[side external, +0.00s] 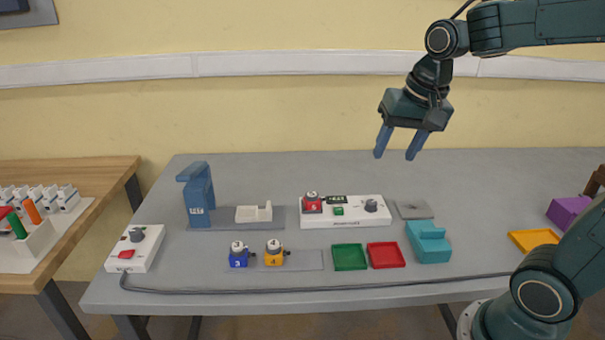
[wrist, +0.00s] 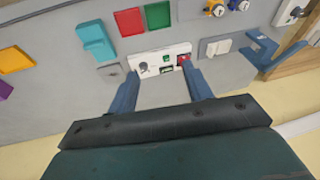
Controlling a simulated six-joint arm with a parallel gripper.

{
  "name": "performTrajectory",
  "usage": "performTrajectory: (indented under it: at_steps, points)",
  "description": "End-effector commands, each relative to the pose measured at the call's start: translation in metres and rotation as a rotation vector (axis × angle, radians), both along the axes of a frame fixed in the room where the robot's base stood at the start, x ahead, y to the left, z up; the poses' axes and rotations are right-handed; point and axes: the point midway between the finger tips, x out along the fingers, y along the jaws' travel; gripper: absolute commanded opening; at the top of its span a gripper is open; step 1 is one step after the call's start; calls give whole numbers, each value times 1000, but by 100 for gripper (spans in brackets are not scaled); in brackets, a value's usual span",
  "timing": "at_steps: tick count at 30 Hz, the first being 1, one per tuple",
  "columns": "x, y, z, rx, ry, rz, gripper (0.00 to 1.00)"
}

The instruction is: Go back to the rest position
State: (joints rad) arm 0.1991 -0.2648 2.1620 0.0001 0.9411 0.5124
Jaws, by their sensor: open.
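My gripper (side external: 398,143) is in the air well above the back of the grey table (side external: 420,300) in the side external view. Its two blue fingers are apart with nothing between them. In the wrist view my gripper (wrist: 160,88) points down over the table, with the white device box (wrist: 158,60) seen beyond its fingers. That white box also shows in the side external view (side external: 350,216), with a red socket box (side external: 312,202) at its left end. Blue (side external: 238,255) and yellow (side external: 274,253) socket boxes stand on a flat grey plate in front.
A green tray (side external: 349,257), a red tray (side external: 386,255) and a teal block (side external: 428,242) lie in front. A tall blue stand (side external: 198,195) is at left, near a white switch box (side external: 135,248). A purple block (side external: 567,212) and yellow tray (side external: 533,239) are at right.

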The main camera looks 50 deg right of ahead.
Motion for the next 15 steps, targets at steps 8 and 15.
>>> performTrajectory:
  at_steps: [8, 15]
  points:
    - [-52, 32, 4, -87, -73, 296, 50]
    - [-91, 51, -4, -166, -131, 531, 50]
